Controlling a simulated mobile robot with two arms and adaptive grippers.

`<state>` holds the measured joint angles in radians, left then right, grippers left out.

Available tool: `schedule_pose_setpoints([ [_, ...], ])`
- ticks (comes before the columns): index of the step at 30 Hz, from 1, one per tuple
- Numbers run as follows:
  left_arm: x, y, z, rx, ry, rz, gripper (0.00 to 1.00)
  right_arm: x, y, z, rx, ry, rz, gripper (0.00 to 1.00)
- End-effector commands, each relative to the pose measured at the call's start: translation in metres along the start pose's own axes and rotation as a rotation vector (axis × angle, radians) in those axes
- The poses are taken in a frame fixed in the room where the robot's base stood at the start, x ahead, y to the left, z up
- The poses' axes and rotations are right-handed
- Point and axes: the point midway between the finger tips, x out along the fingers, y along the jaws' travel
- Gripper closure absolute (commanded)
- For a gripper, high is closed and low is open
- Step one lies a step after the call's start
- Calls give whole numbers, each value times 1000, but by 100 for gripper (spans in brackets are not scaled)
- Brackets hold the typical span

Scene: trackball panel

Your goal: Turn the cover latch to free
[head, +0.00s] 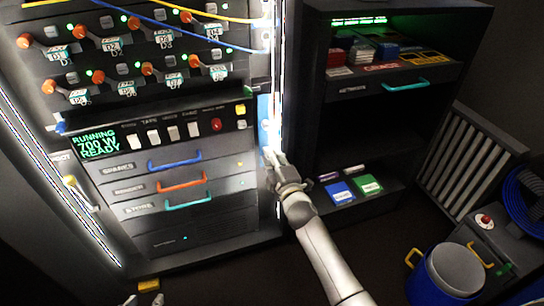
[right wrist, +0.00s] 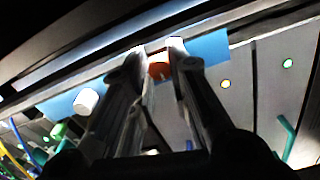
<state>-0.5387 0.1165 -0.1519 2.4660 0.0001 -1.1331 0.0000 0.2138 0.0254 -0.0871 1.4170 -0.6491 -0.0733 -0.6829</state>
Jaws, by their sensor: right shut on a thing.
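A narrow blue plate (head: 263,108) runs upright along the right edge of the lit rack. My right gripper (head: 272,157) is at its lower part, in front of the rack's edge. In the right wrist view the blue plate (right wrist: 208,47) crosses behind the fingers, and a small orange-red part, which I take for the cover latch (right wrist: 159,69), sits between the fingertips (right wrist: 158,55). My right gripper is shut on it. A white knob (right wrist: 87,101) stands on the plate beside the fingers. The fingers partly hide the latch, so its turn angle is unclear. My left gripper is not in view.
The rack carries orange knobs (head: 147,68), switches (head: 153,138) and drawers with coloured handles (head: 181,182). A dark shelf (head: 360,112) stands to the right. A blue bin (head: 446,277) and a red-button box (head: 486,222) are at lower right.

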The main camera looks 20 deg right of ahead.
Motion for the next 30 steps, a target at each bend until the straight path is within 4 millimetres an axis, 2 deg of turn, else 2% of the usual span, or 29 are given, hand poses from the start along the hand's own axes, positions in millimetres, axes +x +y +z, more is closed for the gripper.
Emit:
schedule_pose_setpoints([
  [9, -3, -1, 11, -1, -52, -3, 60, 1, 3, 5, 74, -8, 3, 100],
  [22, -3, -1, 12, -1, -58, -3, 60, 1, 2, 5, 80, -9, 2, 100],
  [23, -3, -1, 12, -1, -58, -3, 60, 1, 2, 5, 80, -9, 2, 79],
  [27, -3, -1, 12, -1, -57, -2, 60, 0, 1, 4, 79, -7, 2, 61],
  [30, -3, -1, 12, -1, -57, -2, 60, 0, 1, 3, 80, -5, 1, 59],
])
